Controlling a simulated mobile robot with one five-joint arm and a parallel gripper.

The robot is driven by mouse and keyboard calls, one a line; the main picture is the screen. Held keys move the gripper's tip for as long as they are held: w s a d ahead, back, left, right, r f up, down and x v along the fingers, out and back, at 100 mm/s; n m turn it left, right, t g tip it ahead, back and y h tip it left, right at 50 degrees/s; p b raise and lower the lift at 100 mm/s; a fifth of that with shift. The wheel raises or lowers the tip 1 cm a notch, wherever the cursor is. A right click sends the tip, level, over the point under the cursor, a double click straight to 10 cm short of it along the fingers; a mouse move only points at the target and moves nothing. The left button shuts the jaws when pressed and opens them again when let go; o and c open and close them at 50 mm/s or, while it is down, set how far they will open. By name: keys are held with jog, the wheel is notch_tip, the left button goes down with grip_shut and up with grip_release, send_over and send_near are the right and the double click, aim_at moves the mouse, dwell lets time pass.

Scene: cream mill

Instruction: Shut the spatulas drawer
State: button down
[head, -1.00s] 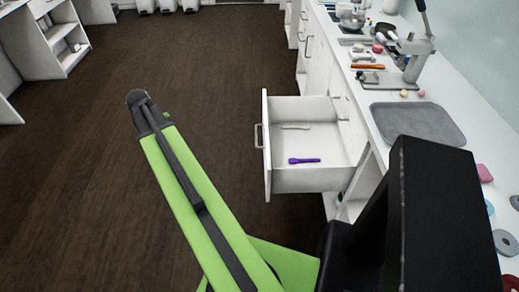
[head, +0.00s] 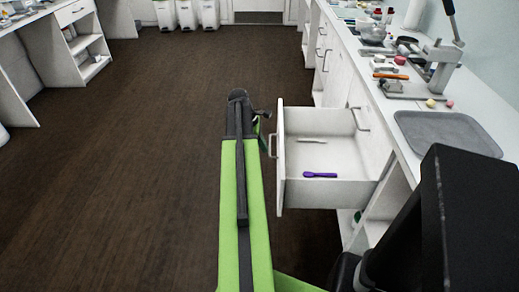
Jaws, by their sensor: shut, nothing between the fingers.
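The spatulas drawer (head: 335,193) is pulled out from the white counter on the right in the head view. Inside lie a purple spatula (head: 320,175) and a thin pale one (head: 312,140). Its front panel with a grey bar handle (head: 273,146) faces left. My green and black arm reaches forward just left of the drawer front. My gripper (head: 262,116) shows only in part at the far end of the arm, beside the handle and the front panel's far edge. It is shut and empty. I cannot tell whether it touches the drawer.
The countertop on the right holds a grey tray (head: 447,133), a press (head: 440,65) and several small items. More white drawers continue beyond. The dark floor (head: 140,150) on the left is clear. White bins (head: 187,14) stand at the back.

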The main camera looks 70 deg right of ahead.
jog(key=shift+s+d+f+b, duration=0.1)
jog(key=shift+s+d+f, duration=0.25)
jog(key=shift+s, duration=0.4)
jog(key=shift+s+d+f+b, duration=0.1)
jog(key=shift+s+d+f, duration=0.25)
jog(key=shift+s, duration=0.4)
jog(key=shift+s+d+f+b, duration=0.1)
jog(key=shift+s+d+f, duration=0.1)
jog(key=shift+s+f, duration=0.4)
jog(key=shift+s+r, duration=0.15)
jog(key=shift+r, duration=0.05)
